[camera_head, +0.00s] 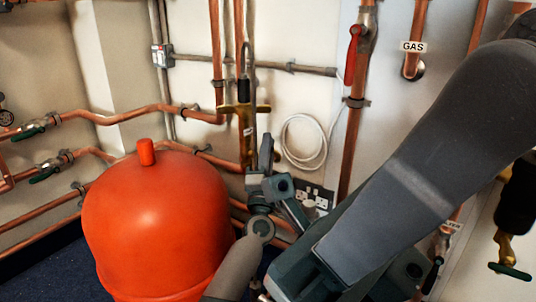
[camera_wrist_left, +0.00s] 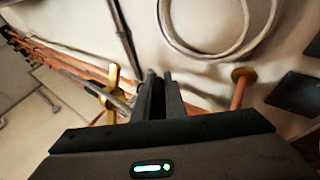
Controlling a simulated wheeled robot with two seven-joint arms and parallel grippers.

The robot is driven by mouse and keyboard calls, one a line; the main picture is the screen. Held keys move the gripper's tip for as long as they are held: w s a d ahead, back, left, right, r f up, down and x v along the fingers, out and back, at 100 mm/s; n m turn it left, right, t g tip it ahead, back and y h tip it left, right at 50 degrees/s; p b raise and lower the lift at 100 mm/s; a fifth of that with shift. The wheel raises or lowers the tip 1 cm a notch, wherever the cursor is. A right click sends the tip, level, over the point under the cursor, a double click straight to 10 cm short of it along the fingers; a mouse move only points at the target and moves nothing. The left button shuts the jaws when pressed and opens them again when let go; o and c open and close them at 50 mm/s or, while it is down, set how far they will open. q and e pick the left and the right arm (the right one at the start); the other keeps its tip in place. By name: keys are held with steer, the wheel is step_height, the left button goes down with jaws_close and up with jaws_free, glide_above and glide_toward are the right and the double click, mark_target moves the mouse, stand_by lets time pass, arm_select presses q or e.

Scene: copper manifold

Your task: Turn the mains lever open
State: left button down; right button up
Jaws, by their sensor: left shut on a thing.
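My left gripper (camera_head: 266,155) is beside the brass valve fitting (camera_head: 243,108) on the vertical copper pipe in the middle of the head view. In the left wrist view, my left gripper's dark fingers (camera_wrist_left: 162,82) are close together, shut on a thin part that they almost wholly hide. This appears to be the mains lever, but its shape and angle cannot be made out. The brass fitting (camera_wrist_left: 112,92) shows just left of the fingers. A white label on the fitting is too small to read. My right gripper cannot be made out.
A large red-orange tank (camera_head: 155,225) stands left of the gripper. A red lever (camera_head: 353,55) is on another pipe. A coiled white cable (camera_head: 304,142) hangs above a wall socket (camera_head: 318,197). My other arm crosses the right side. Copper pipes line the wall.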

stand_by(0.4)
arm_select(q)
steer(key=c, duration=1.8)
jaws_free()
steer(key=shift+f, duration=0.15)
